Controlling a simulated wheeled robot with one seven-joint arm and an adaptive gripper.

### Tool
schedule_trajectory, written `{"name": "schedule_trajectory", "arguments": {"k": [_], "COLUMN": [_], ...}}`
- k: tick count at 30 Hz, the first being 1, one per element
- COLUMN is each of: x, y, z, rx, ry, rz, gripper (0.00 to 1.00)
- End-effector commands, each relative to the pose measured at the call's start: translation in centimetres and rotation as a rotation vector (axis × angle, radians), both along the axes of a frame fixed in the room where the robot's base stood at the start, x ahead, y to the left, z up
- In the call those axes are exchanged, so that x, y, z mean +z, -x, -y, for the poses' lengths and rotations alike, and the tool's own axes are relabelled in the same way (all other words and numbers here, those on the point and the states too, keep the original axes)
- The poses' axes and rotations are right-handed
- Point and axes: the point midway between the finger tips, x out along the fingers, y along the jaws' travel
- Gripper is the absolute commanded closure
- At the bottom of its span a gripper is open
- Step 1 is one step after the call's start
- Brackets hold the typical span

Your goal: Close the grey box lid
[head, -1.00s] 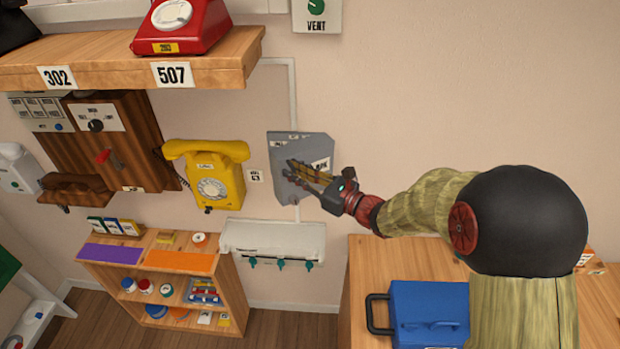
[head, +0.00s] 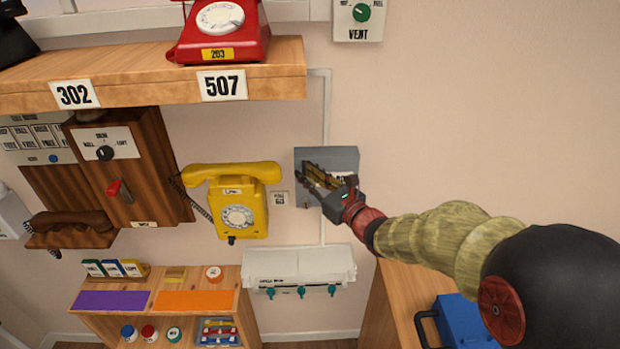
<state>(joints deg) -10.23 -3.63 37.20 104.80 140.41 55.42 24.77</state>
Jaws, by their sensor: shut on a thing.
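The grey box (head: 343,156) is mounted on the wall to the right of the yellow phone, in the middle of the head view. Its lid now shows as a mostly flat grey face, partly hidden behind my gripper. My gripper (head: 312,174) reaches in from the right across the front of the box, with its fingers at the lid. It is shut on the lid, though the exact contact is hard to see. I cannot tell whether any gap is left between lid and box.
A yellow phone (head: 236,200) hangs just left of the box. A wooden shelf (head: 150,85) with a red phone (head: 222,30) juts out above left. A white unit with teal knobs (head: 299,268) is below. A blue case (head: 463,322) stands on the lower-right table. Bare wall lies right.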

Motion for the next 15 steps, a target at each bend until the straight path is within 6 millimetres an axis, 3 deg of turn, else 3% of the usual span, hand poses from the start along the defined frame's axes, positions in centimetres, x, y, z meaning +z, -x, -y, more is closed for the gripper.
{"name": "schedule_trajectory", "arguments": {"k": [1, 12, 13, 15], "x": [0.17, 0.53, 0.55, 0.60], "y": [0.34, 0.19, 0.19, 0.16], "z": [-0.90, -0.92, -0.91, -0.92], "rx": [0.018, 0.016, 0.016, 0.016], "ry": [0.005, 0.002, 0.002, 0.002], "rz": [0.008, 0.013, 0.014, 0.014], "gripper": [1.00, 1.00, 0.80, 0.76]}}
